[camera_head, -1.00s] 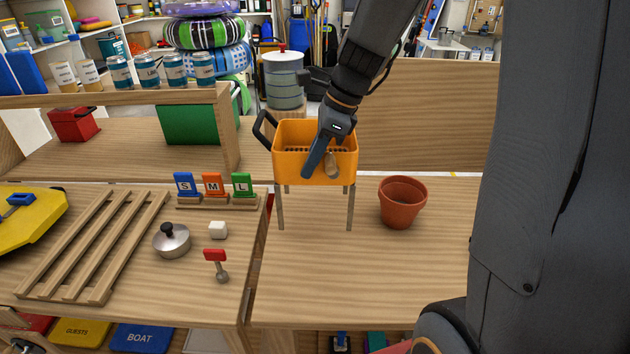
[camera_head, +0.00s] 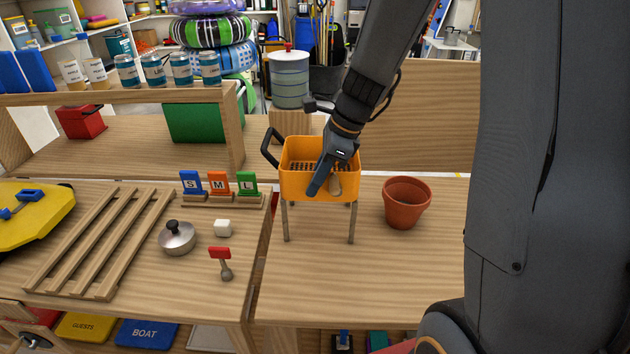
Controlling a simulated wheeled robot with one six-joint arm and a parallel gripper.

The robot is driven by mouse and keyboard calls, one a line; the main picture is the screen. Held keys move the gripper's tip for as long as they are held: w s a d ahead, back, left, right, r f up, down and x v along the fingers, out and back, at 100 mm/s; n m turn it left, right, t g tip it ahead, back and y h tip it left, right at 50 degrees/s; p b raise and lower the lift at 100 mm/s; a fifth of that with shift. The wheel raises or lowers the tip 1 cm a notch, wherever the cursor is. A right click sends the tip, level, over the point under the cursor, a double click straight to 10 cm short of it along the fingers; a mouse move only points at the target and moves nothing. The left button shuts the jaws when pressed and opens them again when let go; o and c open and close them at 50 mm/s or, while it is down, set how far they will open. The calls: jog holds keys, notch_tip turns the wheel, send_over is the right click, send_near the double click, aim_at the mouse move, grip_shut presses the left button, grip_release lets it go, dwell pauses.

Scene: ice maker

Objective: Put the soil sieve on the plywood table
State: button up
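The soil sieve (camera_head: 298,187) is an orange box with a perforated floor, a black handle at its left and thin metal legs. It is upright over the plywood table (camera_head: 400,280), at the left part of the top. I cannot tell whether its feet touch the wood. My gripper (camera_head: 325,183) reaches down over the sieve's front wall and appears shut on it. One dark finger shows in front of the wall; the grip itself is partly hidden. A small tan piece (camera_head: 336,184) shows beside the finger.
A terracotta pot (camera_head: 406,202) stands right of the sieve. The table's front is clear.

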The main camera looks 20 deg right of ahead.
jog(key=shift+o, duration=0.9)
jog(key=shift+r, duration=0.2)
jog(key=b+v, duration=0.2)
jog(key=v, duration=1)
